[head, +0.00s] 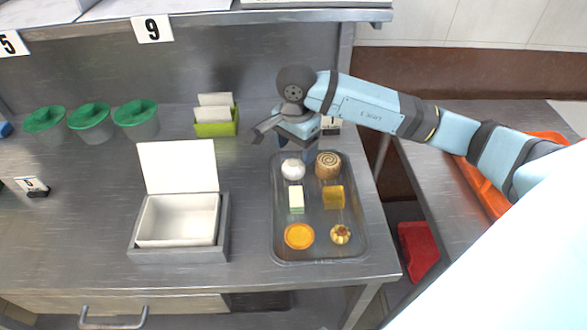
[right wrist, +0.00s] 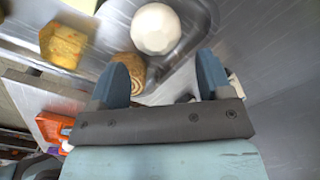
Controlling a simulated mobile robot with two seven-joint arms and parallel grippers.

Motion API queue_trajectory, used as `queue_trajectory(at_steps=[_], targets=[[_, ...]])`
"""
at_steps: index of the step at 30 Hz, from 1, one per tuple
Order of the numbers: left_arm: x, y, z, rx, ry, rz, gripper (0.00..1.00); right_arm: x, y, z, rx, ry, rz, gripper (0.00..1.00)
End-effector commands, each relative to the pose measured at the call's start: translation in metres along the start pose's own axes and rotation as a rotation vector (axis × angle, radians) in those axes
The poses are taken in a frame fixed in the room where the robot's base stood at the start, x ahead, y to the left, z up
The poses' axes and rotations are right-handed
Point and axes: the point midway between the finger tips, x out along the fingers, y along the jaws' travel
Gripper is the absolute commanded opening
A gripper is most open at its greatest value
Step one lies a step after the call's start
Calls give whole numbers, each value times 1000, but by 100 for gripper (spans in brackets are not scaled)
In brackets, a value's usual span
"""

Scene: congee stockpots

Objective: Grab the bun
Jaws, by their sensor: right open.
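The bun (head: 293,169) is white and round and sits at the back left of a clear grey tray (head: 319,254) on the steel counter. My right gripper (head: 288,141) is open just behind and above the bun in the head view. In the right wrist view the bun (right wrist: 156,28) lies ahead of the two blue fingers of my right gripper (right wrist: 168,65), with nothing between them but part of the view of the tray and a brown roll (right wrist: 132,68). The gripper is apart from the bun. My left gripper is not in view.
The tray also holds a spiral roll (head: 328,164), a yellow cube (head: 334,197), a pale layered block (head: 296,200), an orange disc (head: 299,236) and a small pastry (head: 341,234). An open white box (head: 177,220) stands left; a green holder (head: 216,128) stands behind.

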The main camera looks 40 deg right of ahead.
Motion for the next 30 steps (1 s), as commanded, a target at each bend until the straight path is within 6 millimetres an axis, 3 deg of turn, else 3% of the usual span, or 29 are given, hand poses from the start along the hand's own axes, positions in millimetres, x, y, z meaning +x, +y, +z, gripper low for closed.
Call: queue_trajectory(at_steps=[10, 19, 20, 24, 30], targets=[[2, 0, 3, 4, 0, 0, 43, 46, 4, 11, 1, -2, 2, 72], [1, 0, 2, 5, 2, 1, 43, 51, 3, 11, 0, -1, 1, 72], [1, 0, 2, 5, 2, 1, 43, 51, 3, 11, 0, -1, 1, 70], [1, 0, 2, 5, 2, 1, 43, 51, 3, 11, 0, -1, 1, 38], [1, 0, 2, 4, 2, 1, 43, 51, 3, 11, 0, -1, 1, 36]])
